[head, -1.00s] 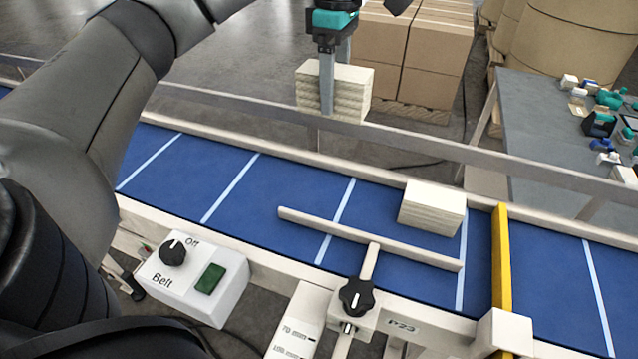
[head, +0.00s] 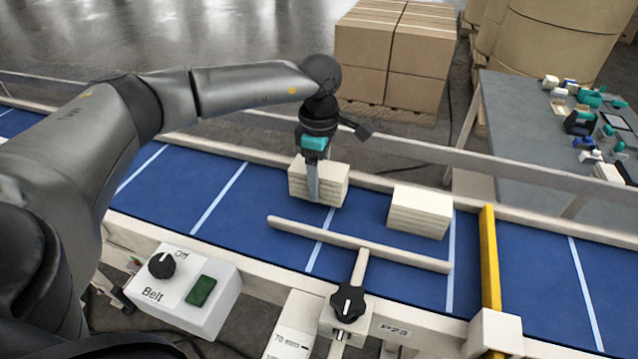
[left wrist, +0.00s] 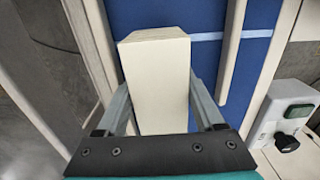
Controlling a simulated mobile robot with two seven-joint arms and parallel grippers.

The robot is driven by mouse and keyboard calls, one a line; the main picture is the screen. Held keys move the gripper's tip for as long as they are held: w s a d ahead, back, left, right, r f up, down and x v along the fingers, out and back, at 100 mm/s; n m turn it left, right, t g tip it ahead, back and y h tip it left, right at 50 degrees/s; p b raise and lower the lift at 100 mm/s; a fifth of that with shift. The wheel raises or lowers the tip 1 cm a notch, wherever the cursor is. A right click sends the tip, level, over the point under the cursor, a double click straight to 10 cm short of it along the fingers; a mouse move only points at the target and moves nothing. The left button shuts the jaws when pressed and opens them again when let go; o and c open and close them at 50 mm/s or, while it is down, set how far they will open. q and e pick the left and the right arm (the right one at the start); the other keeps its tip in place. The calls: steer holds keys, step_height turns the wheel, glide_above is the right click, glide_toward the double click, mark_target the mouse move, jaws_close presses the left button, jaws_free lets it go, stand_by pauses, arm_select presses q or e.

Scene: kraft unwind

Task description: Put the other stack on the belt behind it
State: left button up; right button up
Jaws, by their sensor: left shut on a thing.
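My left gripper (head: 313,178) is shut on a cream stack of flat layers (head: 336,184). The held stack is upright, low over or on the blue belt (head: 265,196); I cannot tell whether it touches. In the left wrist view the held stack (left wrist: 156,80) sits between both fingers. Another cream stack (head: 420,211) stands on the belt to the right of the held one, with a gap between them. It stands behind the wooden guide bar (head: 360,243) and left of the yellow bar (head: 490,257). My right gripper is not in view.
A control box with an Off knob and green button (head: 202,291) is at the front left. A rail (head: 400,160) runs behind the belt. Cartons (head: 395,50) stand beyond it. A grey table (head: 530,120) with small items is at the right. The belt's left part is clear.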

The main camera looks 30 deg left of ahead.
mark_target(320, 167)
arm_select(q)
steer(key=shift+f, duration=1)
steer(key=shift+f, duration=0.1)
steer(key=o, duration=1.5)
step_height(320, 167, up, 12)
steer(key=shift+r+b, duration=0.15)
steer(key=shift+b, duration=0.2)
